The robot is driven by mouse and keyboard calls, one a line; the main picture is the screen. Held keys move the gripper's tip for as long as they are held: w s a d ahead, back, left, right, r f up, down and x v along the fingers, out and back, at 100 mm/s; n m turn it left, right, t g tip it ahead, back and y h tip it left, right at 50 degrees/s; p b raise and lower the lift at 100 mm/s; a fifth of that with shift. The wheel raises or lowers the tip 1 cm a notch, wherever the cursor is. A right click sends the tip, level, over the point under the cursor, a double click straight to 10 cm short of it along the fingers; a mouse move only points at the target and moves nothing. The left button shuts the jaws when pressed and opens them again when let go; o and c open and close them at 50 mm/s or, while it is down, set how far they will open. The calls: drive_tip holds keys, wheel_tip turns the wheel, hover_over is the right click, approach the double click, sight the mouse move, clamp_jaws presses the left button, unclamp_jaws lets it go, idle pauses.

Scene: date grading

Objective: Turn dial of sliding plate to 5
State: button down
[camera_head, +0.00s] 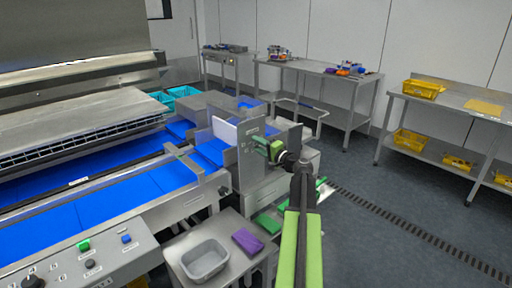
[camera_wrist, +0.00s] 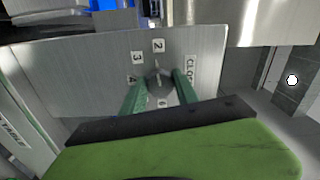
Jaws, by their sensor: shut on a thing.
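The dial (camera_wrist: 158,82) is a small dark grey round knob on the steel face of the sliding plate (camera_wrist: 75,65) in the wrist view. Number labels 2, 3, 4 and 6 and a label beginning "CLO" surround it. In the head view, my gripper (camera_head: 272,150) is against the steel housing (camera_head: 250,165) beside the blue conveyor, and the dial is hidden there.
A small steel table (camera_head: 185,245) in front holds a grey tub (camera_head: 205,260) and a purple cloth (camera_head: 247,241). A control panel (camera_head: 80,260) with knobs and buttons is at lower left. Benches (camera_head: 320,70) stand along the back wall. The floor at right is clear.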

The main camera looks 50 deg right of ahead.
drive_tip(key=n, duration=0.6)
drive_tip(key=shift+w, duration=0.1)
drive_tip(key=n, duration=0.6)
drive_tip(key=shift+d+f+n, duration=0.1)
drive_tip(key=shift+d+n, duration=0.05)
drive_tip(key=shift+n, duration=0.15)
drive_tip(key=n, duration=1.2)
drive_tip(key=shift+d, duration=0.2)
drive_tip(key=c, duration=0.9)
unclamp_jaws()
drive_tip(key=shift+c, duration=0.2)
